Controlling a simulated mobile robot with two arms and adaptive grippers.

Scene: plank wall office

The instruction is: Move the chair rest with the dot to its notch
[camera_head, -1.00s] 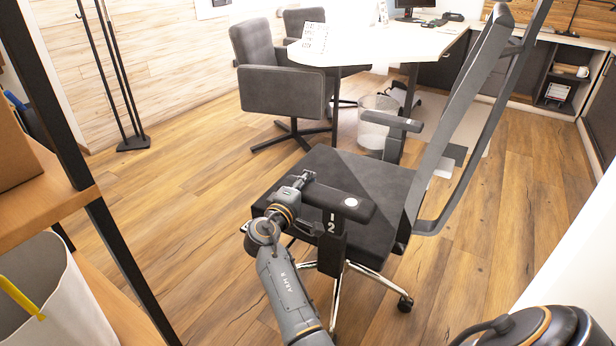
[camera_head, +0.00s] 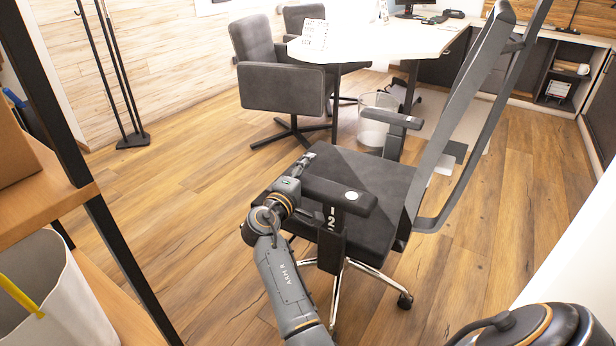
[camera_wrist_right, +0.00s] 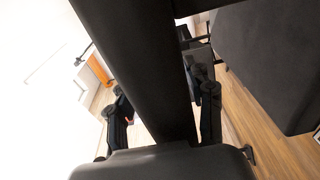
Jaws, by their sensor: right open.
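The chair rest with the white dot (camera_head: 367,199) is the near armrest of the black office chair, on a dark post (camera_head: 331,250) with the marks 1 and 2. In the right wrist view the rest (camera_wrist_right: 135,50) runs as a dark beam between my two fingers. My right gripper (camera_head: 297,190) is at the rest's left end in the head view, partly hidden by it. Its fingers (camera_wrist_right: 162,120) are apart, one on each side of the rest; contact cannot be told. The notches are not clearly visible. My left gripper is not in view.
The chair's seat (camera_head: 375,180) lies behind the rest, and its other armrest (camera_head: 392,118) is farther back. A shelf (camera_head: 50,195) is at the left.

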